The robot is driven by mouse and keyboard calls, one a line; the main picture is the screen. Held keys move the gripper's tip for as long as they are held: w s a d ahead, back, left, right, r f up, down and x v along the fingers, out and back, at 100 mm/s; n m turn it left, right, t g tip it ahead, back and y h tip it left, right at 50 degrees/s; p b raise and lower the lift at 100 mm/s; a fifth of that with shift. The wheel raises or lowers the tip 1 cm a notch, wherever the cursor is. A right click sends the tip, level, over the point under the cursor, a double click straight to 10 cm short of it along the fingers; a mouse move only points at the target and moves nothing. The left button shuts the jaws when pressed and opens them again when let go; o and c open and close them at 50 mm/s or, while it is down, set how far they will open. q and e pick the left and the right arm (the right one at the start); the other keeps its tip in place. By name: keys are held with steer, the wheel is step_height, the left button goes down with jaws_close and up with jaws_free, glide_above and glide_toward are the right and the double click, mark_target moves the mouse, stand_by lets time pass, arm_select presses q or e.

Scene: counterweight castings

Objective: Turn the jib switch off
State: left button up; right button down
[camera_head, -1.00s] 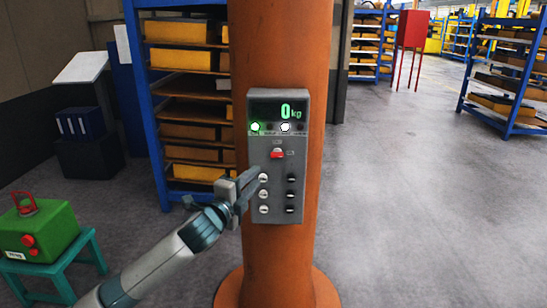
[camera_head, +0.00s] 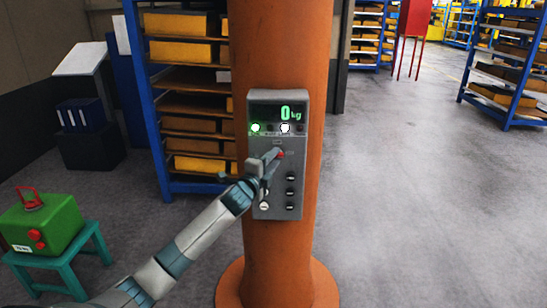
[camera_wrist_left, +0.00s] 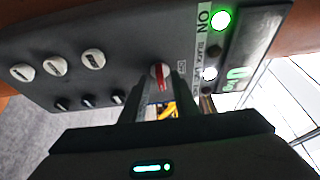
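The grey control box (camera_head: 298,207) is fixed to the orange column. Its red-handled jib switch (camera_head: 281,153) sits below the display (camera_head: 280,111), which reads 0 kg. In the left wrist view the switch (camera_wrist_left: 160,76) shows as a round pale knob with a red bar. My left gripper (camera_head: 273,157) is at the switch. In the left wrist view its fingers (camera_wrist_left: 160,88) stand apart, one on each side of the knob; contact cannot be told. A green lamp (camera_wrist_left: 221,20) marked ON and a white lamp (camera_wrist_left: 210,73) are lit. My right gripper is not in view.
White knobs (camera_wrist_left: 54,66) and black knobs (camera_wrist_left: 89,100) sit lower on the box. The orange column (camera_head: 276,262) has a round foot. A green weight (camera_head: 42,222) stands on a teal stool (camera_head: 66,256) at left.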

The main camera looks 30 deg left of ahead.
arm_select(q)
steer(key=shift+w, duration=0.1)
jaws_close()
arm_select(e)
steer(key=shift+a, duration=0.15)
arm_select(q)
steer(key=shift+f, duration=0.1)
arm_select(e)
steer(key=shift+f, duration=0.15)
